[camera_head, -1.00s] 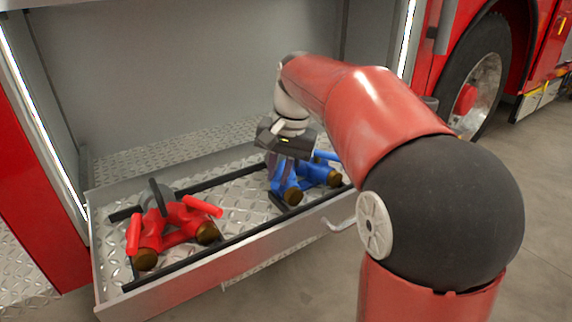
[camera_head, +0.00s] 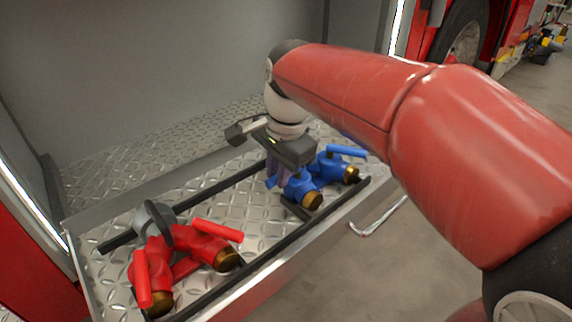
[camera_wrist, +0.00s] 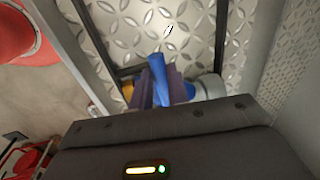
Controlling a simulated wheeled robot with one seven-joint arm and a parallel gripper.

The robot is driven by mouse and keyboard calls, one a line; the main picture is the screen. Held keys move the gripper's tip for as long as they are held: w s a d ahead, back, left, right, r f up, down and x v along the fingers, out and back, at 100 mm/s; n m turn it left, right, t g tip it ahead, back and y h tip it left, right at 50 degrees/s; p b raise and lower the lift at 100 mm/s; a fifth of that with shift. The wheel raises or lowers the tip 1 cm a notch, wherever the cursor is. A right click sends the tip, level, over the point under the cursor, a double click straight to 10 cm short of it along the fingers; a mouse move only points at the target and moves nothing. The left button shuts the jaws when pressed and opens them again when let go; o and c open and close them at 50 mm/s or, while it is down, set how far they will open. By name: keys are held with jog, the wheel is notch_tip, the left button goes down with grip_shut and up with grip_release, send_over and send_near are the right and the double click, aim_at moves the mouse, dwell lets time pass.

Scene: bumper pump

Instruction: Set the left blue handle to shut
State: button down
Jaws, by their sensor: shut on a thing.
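A blue two-way valve (camera_head: 299,187) with brass outlet ends lies in the open drawer. Its right handle (camera_head: 346,150) is in plain view, lying over the right branch. My gripper (camera_head: 278,172) points down over the left branch and hides most of the left handle in the head view. In the wrist view, the purple fingers of my gripper (camera_wrist: 159,88) are shut on the blue left handle (camera_wrist: 157,69), whose end sticks out beyond them. A brass end (camera_wrist: 127,91) shows beside the fingers there. The angle of the left handle to its branch is hard to tell.
A red two-way valve (camera_head: 185,255) with red handles and a grey coupling lies at the drawer's left. Black rails (camera_head: 245,268) run along the tread-plate drawer floor. The drawer's front wall (camera_head: 270,285) stands toward me. Open garage floor lies to the right.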

dwell(0.3)
jog(key=c, duration=1.3)
grip_release()
jog(key=shift+c, duration=0.2)
notch_tip(320, 180, up, 8)
jog(key=s, duration=0.1)
jog(key=shift+d+f+p, duration=0.15)
jog(key=shift+d+p, duration=0.25)
jog(key=shift+p, duration=0.05)
jog(key=s+d+f+n+t+h, duration=0.1)
jog(key=s+d+f+n+t, duration=0.2)
jog(key=s+d+f+n, duration=0.6)
jog(key=s+d+f, duration=0.3)
jog(key=s+d, duration=0.1)
jog(key=shift+s+d+f+n+t, duration=0.3)
jog(key=shift+s+d+n+t, duration=0.05)
jog(key=shift+n+t, duration=0.05)
